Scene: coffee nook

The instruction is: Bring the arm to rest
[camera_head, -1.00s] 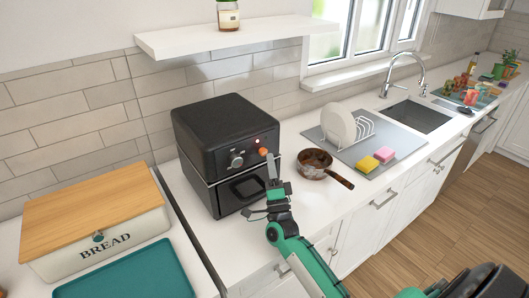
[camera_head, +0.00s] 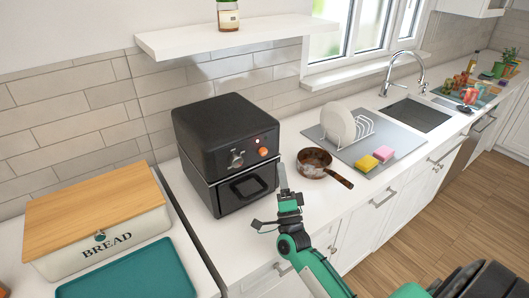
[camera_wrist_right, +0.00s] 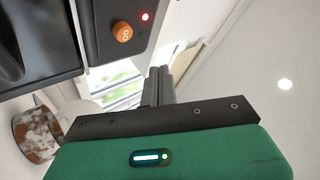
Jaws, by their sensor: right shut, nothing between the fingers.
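My right gripper (camera_head: 283,176) is shut and empty, with its fingers pointing up beside the right side of the black air fryer (camera_head: 222,130). In the right wrist view the shut fingers (camera_wrist_right: 158,86) show side by side with nothing between them. The air fryer's orange knob (camera_head: 262,152) and a red light above it face my gripper; the knob also shows in the right wrist view (camera_wrist_right: 122,32), apart from the fingers. My left gripper does not show in either view.
A brown pan (camera_head: 313,164) sits right of my gripper. Beyond it are a grey mat (camera_head: 340,148) with a dish rack and sponges, and a sink (camera_head: 415,115). A bread box (camera_head: 95,225) and teal tray (camera_head: 130,272) are at left. A shelf (camera_head: 235,37) hangs above.

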